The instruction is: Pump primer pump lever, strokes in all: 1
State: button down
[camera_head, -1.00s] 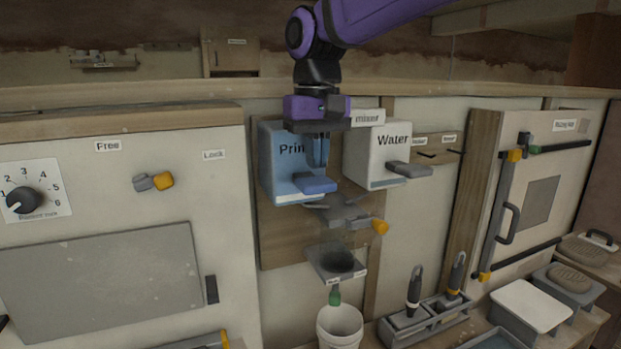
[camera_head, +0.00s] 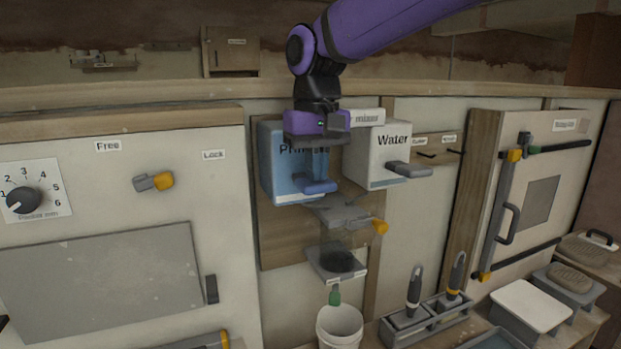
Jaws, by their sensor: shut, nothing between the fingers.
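The primer pump is a blue box (camera_head: 283,186) on a wooden board, its label partly hidden by my gripper. Its blue lever (camera_head: 317,187) sticks out at the front lower right of the box. My gripper (camera_head: 318,180) points down with shut, empty fingers. The fingertips are right at the top of the lever and look in contact with it, though the exact touch is hard to see.
A white Water box (camera_head: 378,160) with a grey lever (camera_head: 408,169) stands close on the right. Below are a grey bracket with an orange knob (camera_head: 380,227), a dark mixer cup (camera_head: 336,260) and a white bucket (camera_head: 340,325). A panel with a dial (camera_head: 24,200) fills the left.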

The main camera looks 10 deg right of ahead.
jog(key=shift+f, duration=1.15)
jog(key=shift+r, duration=2.25)
jog(key=shift+r, duration=2.5)
jog(key=s+d+f+t, duration=0.1)
jog(key=s+d+f, duration=0.2)
jog(key=s+d, duration=0.3)
jog(key=s+d+f+m+t, duration=0.1)
jog(key=s+d+f+t, duration=0.1)
jog(key=s+d+f, duration=0.2)
jog(key=s+d+f+m+t, duration=0.1)
jog(key=s+d+f, duration=0.3)
jog(key=s+d, duration=0.5)
jog(key=shift+s+d+f+t, duration=0.2)
jog(key=shift+s+d+t, duration=0.15)
jog(key=shift+t, duration=0.35)
